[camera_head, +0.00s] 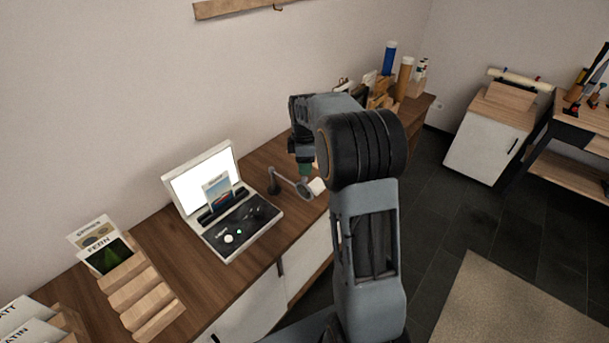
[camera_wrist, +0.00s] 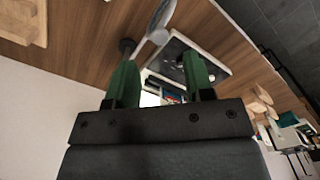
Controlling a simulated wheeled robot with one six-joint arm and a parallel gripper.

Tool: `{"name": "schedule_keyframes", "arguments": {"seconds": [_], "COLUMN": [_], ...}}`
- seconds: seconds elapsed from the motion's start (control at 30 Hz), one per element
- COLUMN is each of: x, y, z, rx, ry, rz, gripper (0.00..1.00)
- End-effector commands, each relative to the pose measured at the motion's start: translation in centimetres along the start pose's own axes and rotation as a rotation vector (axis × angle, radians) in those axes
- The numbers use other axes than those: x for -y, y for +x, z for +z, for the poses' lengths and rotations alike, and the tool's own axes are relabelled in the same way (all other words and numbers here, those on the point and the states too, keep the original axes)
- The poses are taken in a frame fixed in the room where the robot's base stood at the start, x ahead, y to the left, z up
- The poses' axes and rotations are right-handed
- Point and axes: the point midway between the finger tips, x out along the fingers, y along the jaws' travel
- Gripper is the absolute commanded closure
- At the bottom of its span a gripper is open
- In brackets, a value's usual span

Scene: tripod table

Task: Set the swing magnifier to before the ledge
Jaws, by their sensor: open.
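The swing magnifier stands on the wooden counter right of the lit case; its dark post (camera_head: 273,183) carries a grey arm (camera_head: 285,181) reaching right toward a round lens (camera_head: 305,190). In the wrist view the lens (camera_wrist: 162,14) and post foot (camera_wrist: 127,46) lie just beyond the fingertips. My gripper (camera_head: 304,170) points down above the magnifier; its green fingers are open with nothing between them in the wrist view (camera_wrist: 161,65). Contact with the magnifier cannot be told. A dark ledge (camera_head: 208,216) in the case, with a picture card (camera_head: 217,190) upright, is left of the magnifier.
The white case (camera_head: 245,248) has a bright screen (camera_head: 190,188) and a black panel with knobs. A stepped wooden card rack (camera_head: 140,290) stands at left. Wooden blocks and upright tubes (camera_head: 404,76) crowd the counter's far end. A wall is behind.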

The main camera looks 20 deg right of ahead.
Motion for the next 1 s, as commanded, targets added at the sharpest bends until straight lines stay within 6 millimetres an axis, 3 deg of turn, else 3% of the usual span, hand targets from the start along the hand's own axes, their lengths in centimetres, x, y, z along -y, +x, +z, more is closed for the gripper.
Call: {"name": "schedule_keyframes", "arguments": {"seconds": [0.1,0.33,0.8,1.0], "x": [0.0,0.0,0.0,0.0], "y": [2.0,4.5,5.4,5.4], "z": [0.0,0.0,0.0,0.0], "rx": [0.0,0.0,0.0,0.0], "ry": [0.001,0.001,0.001,0.001], "rz": [-0.003,-0.001,0.001,0.001], "gripper": [0.52,0.52,0.52,0.7]}}
